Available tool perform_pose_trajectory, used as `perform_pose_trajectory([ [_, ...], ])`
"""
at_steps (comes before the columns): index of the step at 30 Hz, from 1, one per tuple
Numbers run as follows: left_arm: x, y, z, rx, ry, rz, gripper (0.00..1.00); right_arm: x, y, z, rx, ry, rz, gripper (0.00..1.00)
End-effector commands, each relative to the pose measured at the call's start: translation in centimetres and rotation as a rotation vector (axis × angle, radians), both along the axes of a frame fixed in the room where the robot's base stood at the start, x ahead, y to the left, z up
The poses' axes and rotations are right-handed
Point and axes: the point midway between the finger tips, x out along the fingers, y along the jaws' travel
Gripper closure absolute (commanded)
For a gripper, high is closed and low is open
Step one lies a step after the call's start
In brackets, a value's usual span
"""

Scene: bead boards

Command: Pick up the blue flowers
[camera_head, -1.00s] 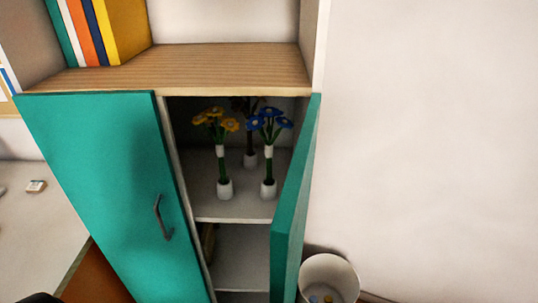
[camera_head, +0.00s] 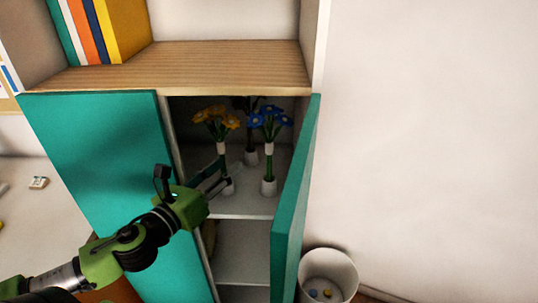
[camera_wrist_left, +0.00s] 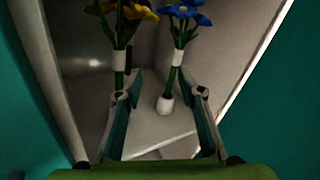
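The blue flowers (camera_head: 268,120) stand upright on the upper cabinet shelf, with green stems, a white band and a white pot. My left gripper (camera_head: 230,172) reaches into the cabinet from the left, fingers open and empty. It is beside the yellow flowers, to the left of the blue ones. In the left wrist view the blue flowers (camera_wrist_left: 184,14) rise beyond and between the open fingers (camera_wrist_left: 163,92), with no contact visible. My right gripper is in neither view.
Yellow flowers (camera_head: 217,121) stand close left of the blue ones, and a dark plant (camera_head: 250,156) stands behind. The open right teal door (camera_head: 294,205) bounds the space. The left door (camera_head: 95,150) is beside my arm. A bin (camera_head: 328,270) stands on the floor.

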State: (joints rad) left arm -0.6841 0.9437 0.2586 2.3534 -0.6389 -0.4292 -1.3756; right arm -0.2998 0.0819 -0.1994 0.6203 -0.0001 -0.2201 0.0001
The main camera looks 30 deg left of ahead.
Motion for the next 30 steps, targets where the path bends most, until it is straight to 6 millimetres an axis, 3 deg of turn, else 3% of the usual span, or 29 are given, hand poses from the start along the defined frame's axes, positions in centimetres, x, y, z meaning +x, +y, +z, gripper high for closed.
perform_pose_trajectory([
  [3, 0.4, -1.8, 1.3, 0.188, -0.038, -0.099, 0.64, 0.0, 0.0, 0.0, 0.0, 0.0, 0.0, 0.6],
  [6, 0.8, -2.4, 1.7, 0.245, -0.053, -0.129, 0.64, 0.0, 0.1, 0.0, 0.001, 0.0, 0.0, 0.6],
  [30, 8.2, -3.6, 1.7, 0.241, -0.053, -0.123, 0.64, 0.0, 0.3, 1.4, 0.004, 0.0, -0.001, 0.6],
])
